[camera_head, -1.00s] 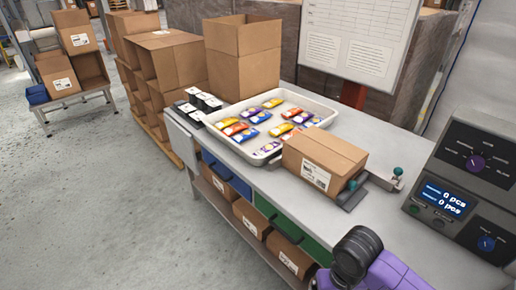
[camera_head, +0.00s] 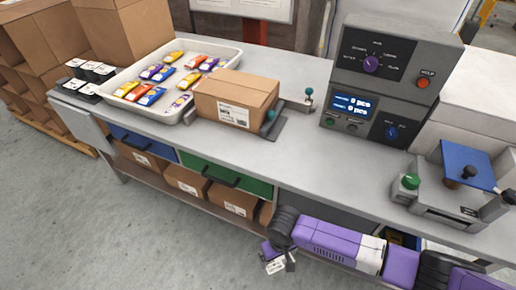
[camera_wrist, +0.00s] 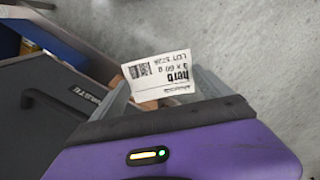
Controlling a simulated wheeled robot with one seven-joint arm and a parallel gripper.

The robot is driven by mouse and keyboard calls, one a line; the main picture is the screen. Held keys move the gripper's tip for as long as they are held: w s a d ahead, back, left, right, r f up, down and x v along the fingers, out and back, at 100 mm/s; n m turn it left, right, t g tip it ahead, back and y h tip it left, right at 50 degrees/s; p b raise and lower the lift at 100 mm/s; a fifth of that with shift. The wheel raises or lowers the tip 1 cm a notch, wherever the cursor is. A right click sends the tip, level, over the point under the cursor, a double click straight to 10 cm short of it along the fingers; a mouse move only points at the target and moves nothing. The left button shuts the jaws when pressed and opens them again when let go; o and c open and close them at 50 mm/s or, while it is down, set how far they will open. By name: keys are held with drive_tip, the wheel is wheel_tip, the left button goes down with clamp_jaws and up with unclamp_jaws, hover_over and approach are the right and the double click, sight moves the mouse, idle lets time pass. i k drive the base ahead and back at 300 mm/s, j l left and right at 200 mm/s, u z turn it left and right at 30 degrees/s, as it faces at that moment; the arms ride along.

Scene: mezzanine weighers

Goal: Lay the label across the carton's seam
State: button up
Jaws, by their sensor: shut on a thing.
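The carton (camera_head: 234,94) is a closed brown box on the bench, beside the tray, with a white label on its front side. Its top seam shows only faintly. My gripper (camera_head: 277,258) is low in front of the bench, below the bench top and well away from the carton. It is shut on a white printed label (camera_wrist: 158,81), which sticks out past the fingertips in the wrist view. The label also shows small in the head view (camera_head: 275,266). The carton is not in the wrist view.
A white tray (camera_head: 190,116) of colourful packets stands left of the carton. A grey console (camera_head: 384,85) and a device with a blue plate (camera_head: 466,164) stand to the right. Green-knobbed fixtures (camera_head: 308,92) flank the carton. Bare bench lies in front of it.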

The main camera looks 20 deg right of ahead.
sight(241, 82)
drive_tip(key=i+j, duration=0.2)
drive_tip(key=j, duration=0.2)
drive_tip(key=i+j, duration=0.2)
drive_tip(key=j, duration=0.25)
drive_tip(key=i+j, duration=0.25)
drive_tip(key=j, duration=0.15)
drive_tip(key=i+j, duration=0.2)
drive_tip(key=j, duration=0.2)
drive_tip(key=i+j, duration=0.2)
drive_tip(key=j, duration=0.2)
drive_tip(key=i+j+z, duration=0.1)
drive_tip(key=j, duration=0.35)
drive_tip(key=i+j, duration=0.5)
drive_tip(key=j, duration=0.35)
